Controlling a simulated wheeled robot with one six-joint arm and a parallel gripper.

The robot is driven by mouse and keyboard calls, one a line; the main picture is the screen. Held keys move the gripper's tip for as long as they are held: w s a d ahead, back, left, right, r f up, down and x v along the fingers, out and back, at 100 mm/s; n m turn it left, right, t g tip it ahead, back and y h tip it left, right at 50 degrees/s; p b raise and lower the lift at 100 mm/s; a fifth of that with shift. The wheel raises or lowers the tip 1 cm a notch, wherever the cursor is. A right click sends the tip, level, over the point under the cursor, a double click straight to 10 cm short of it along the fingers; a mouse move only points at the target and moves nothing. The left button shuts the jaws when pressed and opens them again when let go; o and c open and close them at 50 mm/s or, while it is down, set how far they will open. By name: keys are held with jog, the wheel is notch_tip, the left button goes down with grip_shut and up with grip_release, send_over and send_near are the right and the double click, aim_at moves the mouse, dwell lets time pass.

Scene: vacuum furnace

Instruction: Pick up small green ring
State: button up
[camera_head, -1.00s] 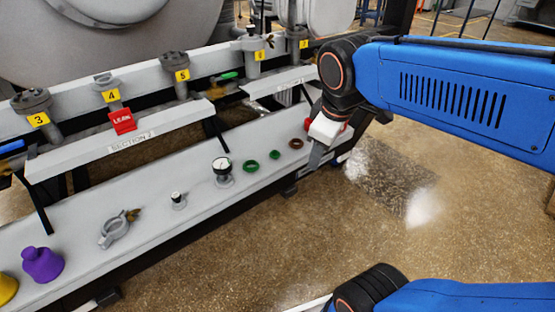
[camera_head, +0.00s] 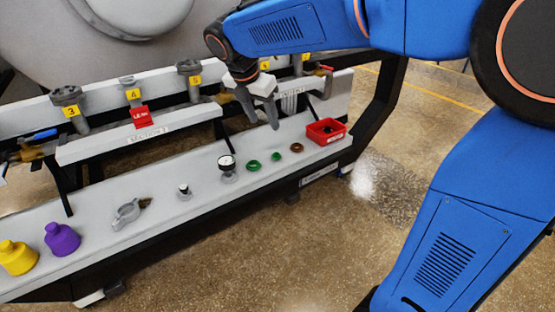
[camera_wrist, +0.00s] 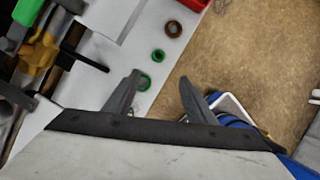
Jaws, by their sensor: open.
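The small green ring (camera_head: 276,157) lies flat on the white shelf (camera_head: 205,200), between a larger green ring (camera_head: 253,165) and a brown ring (camera_head: 296,148). In the wrist view the small green ring (camera_wrist: 158,55) is beyond my fingertips, and the larger green ring (camera_wrist: 145,82) is partly hidden by the left finger. My gripper (camera_head: 262,124) is open, empty and pointing down above the shelf near the rings, touching none of them. In the wrist view my gripper (camera_wrist: 160,77) has its fingers spread wide.
A red bin (camera_head: 326,132) stands right of the brown ring. A gauge (camera_head: 227,166), a small fitting (camera_head: 184,191) and a clamp (camera_head: 128,212) sit to the left. Numbered valves and a raised white ledge (camera_head: 140,139) run behind.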

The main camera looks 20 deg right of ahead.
send_over(276, 155)
jog(key=s+a, duration=0.2)
notch_tip(276, 155, down, 11)
jog(key=shift+r, duration=0.15)
jog(key=shift+x, duration=2.85)
jog(key=shift+w+a, duration=0.1)
jog(key=c, duration=1.1)
